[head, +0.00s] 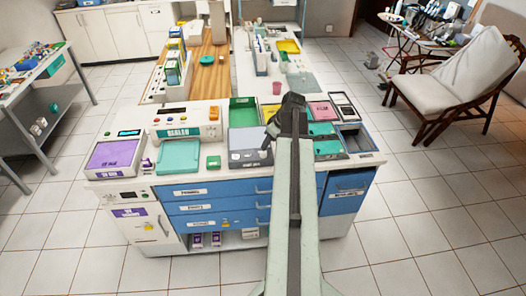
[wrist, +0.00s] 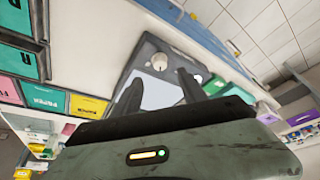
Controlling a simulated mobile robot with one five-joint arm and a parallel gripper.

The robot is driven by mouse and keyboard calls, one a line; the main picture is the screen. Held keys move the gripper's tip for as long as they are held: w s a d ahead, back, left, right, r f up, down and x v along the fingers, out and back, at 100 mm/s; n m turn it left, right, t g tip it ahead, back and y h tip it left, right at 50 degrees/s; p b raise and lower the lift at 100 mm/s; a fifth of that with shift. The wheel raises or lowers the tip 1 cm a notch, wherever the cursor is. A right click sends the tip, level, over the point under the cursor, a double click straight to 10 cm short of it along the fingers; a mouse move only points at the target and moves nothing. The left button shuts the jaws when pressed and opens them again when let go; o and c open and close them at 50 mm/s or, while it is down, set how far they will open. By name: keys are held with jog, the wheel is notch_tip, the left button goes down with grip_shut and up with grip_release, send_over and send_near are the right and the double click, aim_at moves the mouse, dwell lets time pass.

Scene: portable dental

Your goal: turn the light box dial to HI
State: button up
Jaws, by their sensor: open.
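The light box (head: 248,156) is a grey box with a pale panel on the counter, left of my arm in the head view. In the wrist view the light box (wrist: 146,52) lies tilted beneath my gripper, its pale panel (wrist: 160,95) between the fingers. A round white dial (wrist: 159,62) stands on its face beyond the fingertips. A smaller white knob (wrist: 198,78) shows near the right finger. The dial's marks are too small to read. My gripper (wrist: 158,86) is open and empty, apart from the dial. Its dark end (head: 272,128) hangs beside the box in the head view.
Blue drawers (head: 215,207) are below the counter.

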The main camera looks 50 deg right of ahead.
aim_at(263, 152)
jog(key=b+x, duration=0.6)
jog(key=x, duration=0.1)
jog(key=shift+w+f+b, duration=0.1)
jog(key=shift+f+b, duration=0.2)
jog(key=shift+f, duration=0.1)
jog(key=shift+r, duration=0.15)
